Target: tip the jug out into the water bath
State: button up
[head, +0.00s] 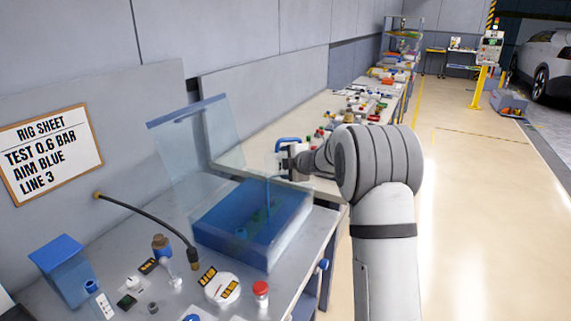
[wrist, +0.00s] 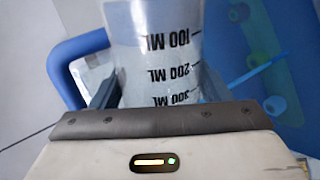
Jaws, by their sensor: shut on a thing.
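The jug (head: 284,146) is clear with a blue handle and is held above the back right part of the water bath (head: 232,251). My gripper (head: 292,160) is shut on it. In the wrist view the jug (wrist: 152,40) sits between the two fingers, its black ML marks upside down and its blue handle to the left. The jug looks tipped. A thin blue stream runs from near it down into the bath, and a blue streak also shows right of the jug in the wrist view. The bath is a see-through blue box with its clear lid (head: 195,135) raised. The jug's contents are hard to make out.
A black hose (head: 150,217) arches in front of the wall, left of the bath. A cluttered bench runs back behind.

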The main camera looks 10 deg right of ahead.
jog(key=shift+a+r, duration=0.1)
jog(key=shift+s+a+r+n+h+b, duration=0.1)
jog(key=shift+a+r+n+h+b, duration=0.2)
jog(key=shift+n+h+b, duration=0.35)
jog(key=shift+y, duration=0.25)
dwell(2.4)
